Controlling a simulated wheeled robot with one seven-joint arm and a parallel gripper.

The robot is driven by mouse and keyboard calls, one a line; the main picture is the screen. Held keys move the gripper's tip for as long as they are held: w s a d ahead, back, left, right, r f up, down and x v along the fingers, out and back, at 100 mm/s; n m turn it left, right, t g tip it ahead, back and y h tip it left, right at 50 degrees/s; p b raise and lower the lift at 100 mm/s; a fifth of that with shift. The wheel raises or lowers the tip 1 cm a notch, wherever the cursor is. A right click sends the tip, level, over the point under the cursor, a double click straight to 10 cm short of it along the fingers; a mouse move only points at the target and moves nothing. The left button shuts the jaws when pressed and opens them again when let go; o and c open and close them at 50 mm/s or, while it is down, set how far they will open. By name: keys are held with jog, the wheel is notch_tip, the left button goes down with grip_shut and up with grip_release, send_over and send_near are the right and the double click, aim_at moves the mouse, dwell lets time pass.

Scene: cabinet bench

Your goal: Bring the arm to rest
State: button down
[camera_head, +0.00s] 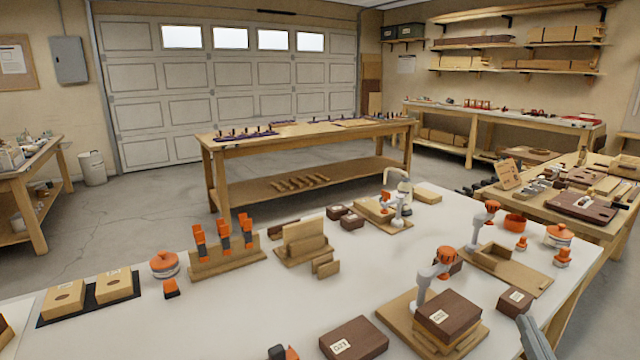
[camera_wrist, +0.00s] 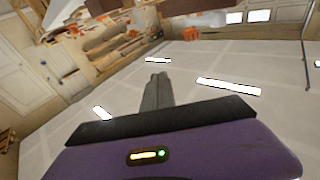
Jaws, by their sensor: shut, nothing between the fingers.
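My gripper (camera_wrist: 157,92) shows in the wrist view as two grey fingers pressed together, with nothing between them. Its purple body (camera_wrist: 215,150) with a small lit indicator fills the bottom of that view. The fingers stand out against a pale ceiling with bright light strips and touch nothing that I can see. The room looks upside down and tilted there, with shelves near the top. In the head view, most of the arm is out of frame.
The white bench (camera_head: 230,310) carries a dark box (camera_head: 353,338), wooden boxes (camera_head: 115,285), a rack with orange-handled tools (camera_head: 225,240) and orange-and-white clamps (camera_head: 436,270). A wooden table (camera_head: 300,135) stands behind it. Bare bench top lies at the left of centre.

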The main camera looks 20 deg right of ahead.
jog(key=s+a+f+n+g+y+p, duration=0.2)
jog(key=s+a+n+y+p, duration=0.3)
jog(key=s+a, duration=2.1)
jog(key=s+g+y+p, duration=0.1)
jog(key=y+p, duration=0.1)
jog(key=y, duration=0.1)
jog(key=shift+s+a+f+n+y, duration=0.15)
jog(key=shift+s+a+n+y, duration=0.05)
jog(key=shift+a+n+y, duration=0.1)
jog(key=shift+d, duration=0.15)
